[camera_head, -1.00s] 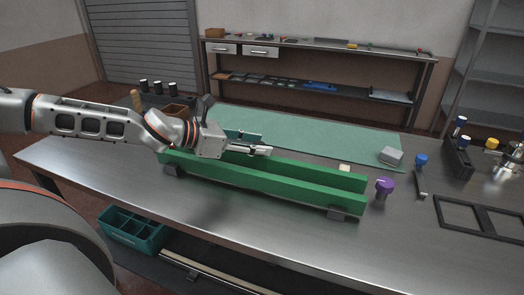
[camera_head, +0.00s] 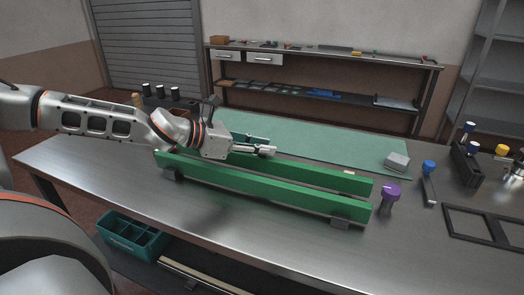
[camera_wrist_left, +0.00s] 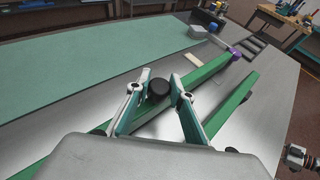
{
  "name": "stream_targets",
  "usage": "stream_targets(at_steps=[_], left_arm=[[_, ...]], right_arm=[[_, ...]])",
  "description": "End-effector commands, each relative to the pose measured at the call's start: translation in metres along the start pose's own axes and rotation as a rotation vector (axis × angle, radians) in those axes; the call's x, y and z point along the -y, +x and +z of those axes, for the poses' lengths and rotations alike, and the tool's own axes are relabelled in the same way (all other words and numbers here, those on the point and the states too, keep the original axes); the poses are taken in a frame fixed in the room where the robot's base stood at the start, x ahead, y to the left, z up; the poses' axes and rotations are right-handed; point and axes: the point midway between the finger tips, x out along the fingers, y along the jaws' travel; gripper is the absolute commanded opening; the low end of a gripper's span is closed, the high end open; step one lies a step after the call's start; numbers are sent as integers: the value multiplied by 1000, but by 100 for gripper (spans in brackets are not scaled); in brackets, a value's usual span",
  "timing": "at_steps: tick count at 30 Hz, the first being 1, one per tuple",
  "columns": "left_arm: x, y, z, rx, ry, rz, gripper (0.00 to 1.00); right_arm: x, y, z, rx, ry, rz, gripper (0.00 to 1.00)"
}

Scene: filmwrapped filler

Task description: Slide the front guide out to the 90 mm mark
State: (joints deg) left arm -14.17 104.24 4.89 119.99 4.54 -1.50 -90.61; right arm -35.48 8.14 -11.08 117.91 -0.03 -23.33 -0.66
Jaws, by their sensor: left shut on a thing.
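Two long green guides lie parallel on the steel bench: the front guide (camera_head: 265,188) nearer to me, the back guide (camera_head: 315,174) behind it. Bare steel shows between them. In the left wrist view the front guide (camera_wrist_left: 232,107) is at right and the back guide (camera_wrist_left: 205,74) runs under the fingers. My left gripper (camera_head: 268,150) is over the back guide's middle. In its wrist view the fingers (camera_wrist_left: 160,84) close about a black knob (camera_wrist_left: 158,91); what the knob is fixed to is hidden. I cannot read any 90 mm mark. Part of my right arm seems to show at the wrist view's edge.
A green mat (camera_head: 310,140) lies behind the guides, with a grey block (camera_head: 397,161) on it. A black frame (camera_head: 480,224) lies at right. Steel in front is clear.

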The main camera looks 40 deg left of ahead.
Motion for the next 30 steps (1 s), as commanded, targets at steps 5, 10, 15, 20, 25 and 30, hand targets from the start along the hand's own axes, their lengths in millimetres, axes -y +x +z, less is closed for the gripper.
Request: stream_targets(at_steps=[5,10,15,20,25,30], left_arm=[[-17,18,-1,-6,1,2,0],[-22,21,6,-2,1,3,0],[-22,19,9,1,3,5,0],[-23,19,9,2,3,6,39],[-22,19,8,1,2,4,39],[-21,19,8,0,2,2,39]], right_arm=[[4,5,7,3,-6,-7,35],[-2,8,-10,-30,-18,0,35],[-4,9,-14,-38,-24,2,35],[-3,8,-10,-31,-23,0,35],[-2,8,-8,-27,-19,0,35],[1,7,-5,-19,-7,-1,35]])
